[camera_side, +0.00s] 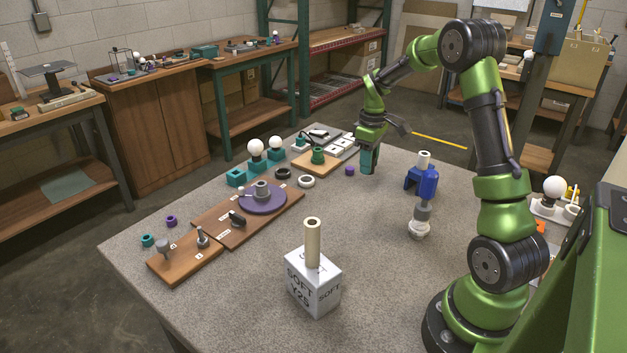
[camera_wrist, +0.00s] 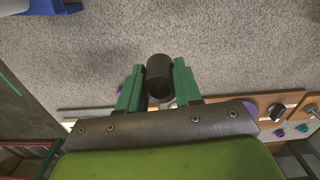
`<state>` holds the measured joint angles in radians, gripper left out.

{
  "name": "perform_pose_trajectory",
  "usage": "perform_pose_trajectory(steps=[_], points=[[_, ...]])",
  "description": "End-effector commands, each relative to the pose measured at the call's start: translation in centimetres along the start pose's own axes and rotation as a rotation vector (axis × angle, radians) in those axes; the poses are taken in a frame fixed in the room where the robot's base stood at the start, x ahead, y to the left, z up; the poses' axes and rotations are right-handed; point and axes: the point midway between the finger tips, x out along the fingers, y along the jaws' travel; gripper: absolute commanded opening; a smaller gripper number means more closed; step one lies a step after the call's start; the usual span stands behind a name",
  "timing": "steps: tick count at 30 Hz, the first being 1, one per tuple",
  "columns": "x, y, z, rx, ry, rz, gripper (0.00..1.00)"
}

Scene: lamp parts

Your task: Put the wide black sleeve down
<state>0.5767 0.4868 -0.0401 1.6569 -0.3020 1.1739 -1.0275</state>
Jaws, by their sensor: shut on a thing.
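The wide black sleeve (camera_wrist: 160,84) is a short dark tube with an open end. In the wrist view it sits between the two green fingers of my gripper (camera_wrist: 160,72), which is shut on it. In the side view my gripper (camera_side: 369,158) points down at the far part of the grey table, right of a small purple ring (camera_side: 350,170). The sleeve is not clearly visible there, and I cannot tell whether it touches the table.
A blue holder (camera_side: 424,182) stands right of my gripper. A wooden board with a green part (camera_side: 318,156) and white tiles lie to its left. A white block with a tan post (camera_side: 313,245) stands in front. Bare grey tabletop (camera_side: 360,220) lies between them.

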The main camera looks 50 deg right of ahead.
Motion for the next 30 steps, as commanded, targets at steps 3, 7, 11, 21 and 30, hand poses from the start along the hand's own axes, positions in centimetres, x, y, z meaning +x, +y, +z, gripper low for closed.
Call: perform_pose_trajectory(steps=[3, 7, 11, 21, 30], points=[[-0.1, 2.6, 1.5, 0.065, 0.002, 0.001, 0.05], [0.3, 3.6, 1.9, 0.088, 0.004, 0.0, 0.05], [2.5, 3.4, 1.9, 0.083, 0.0, -0.004, 0.05], [6.9, 3.4, 1.8, 0.084, 0.002, -0.003, 0.05], [9.5, 3.4, 1.7, 0.083, 0.005, 0.0, 0.05]])
